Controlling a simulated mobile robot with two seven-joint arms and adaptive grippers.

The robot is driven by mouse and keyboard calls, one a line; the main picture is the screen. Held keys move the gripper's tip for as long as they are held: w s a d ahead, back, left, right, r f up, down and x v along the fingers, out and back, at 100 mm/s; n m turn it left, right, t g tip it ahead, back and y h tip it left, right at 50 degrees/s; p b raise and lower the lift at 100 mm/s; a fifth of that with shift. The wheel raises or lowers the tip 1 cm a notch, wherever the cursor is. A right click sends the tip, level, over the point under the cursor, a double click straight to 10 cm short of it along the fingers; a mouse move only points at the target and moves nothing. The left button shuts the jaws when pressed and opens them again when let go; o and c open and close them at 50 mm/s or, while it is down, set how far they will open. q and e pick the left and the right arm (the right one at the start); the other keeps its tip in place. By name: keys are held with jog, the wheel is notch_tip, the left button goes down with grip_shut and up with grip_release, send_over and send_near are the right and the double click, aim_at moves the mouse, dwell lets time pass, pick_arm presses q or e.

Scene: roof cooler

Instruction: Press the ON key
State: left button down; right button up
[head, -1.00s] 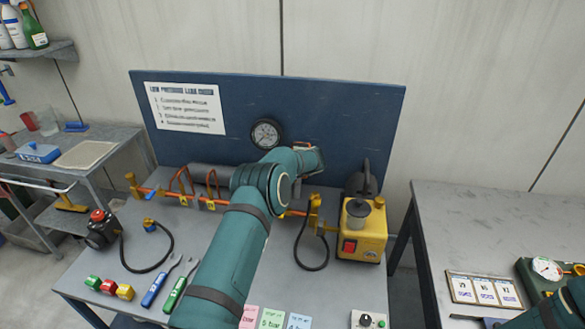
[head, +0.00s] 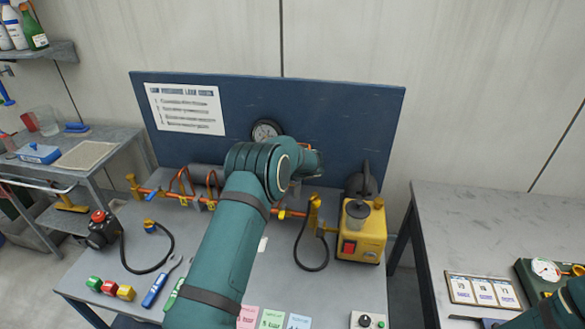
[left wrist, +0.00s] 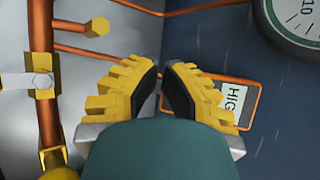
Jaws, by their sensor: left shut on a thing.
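My left arm reaches across the bench in the head view, and its gripper is hidden behind the wrist there. In the left wrist view the left gripper (left wrist: 160,72) has yellow ribbed fingers with black pads, close together with a narrow gap. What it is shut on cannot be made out. I cannot read an ON key in any view. A yellow unit (head: 372,240) with a red switch (head: 349,247) stands at the bench's right. A small box (head: 367,320) with a knob and green button shows at the bottom edge. My right gripper is not in view.
A blue panel (head: 350,115) with a gauge (head: 266,131) stands behind the bench. Copper pipes (left wrist: 45,90) and a plate marked "HIG" (left wrist: 236,100) lie close to the fingers. Coloured cards (head: 272,318) lie at the front. Another table (head: 500,235) stands to the right.

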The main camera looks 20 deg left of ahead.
pick_arm(q)
jog(key=shift+s+d+r, duration=0.15)
jog(key=shift+s+r, duration=0.1)
jog(key=shift+s, duration=0.25)
jog(key=shift+s+d+r, duration=0.1)
jog(key=shift+s+r, duration=0.15)
jog(key=shift+s, duration=0.2)
jog(key=shift+r, duration=0.1)
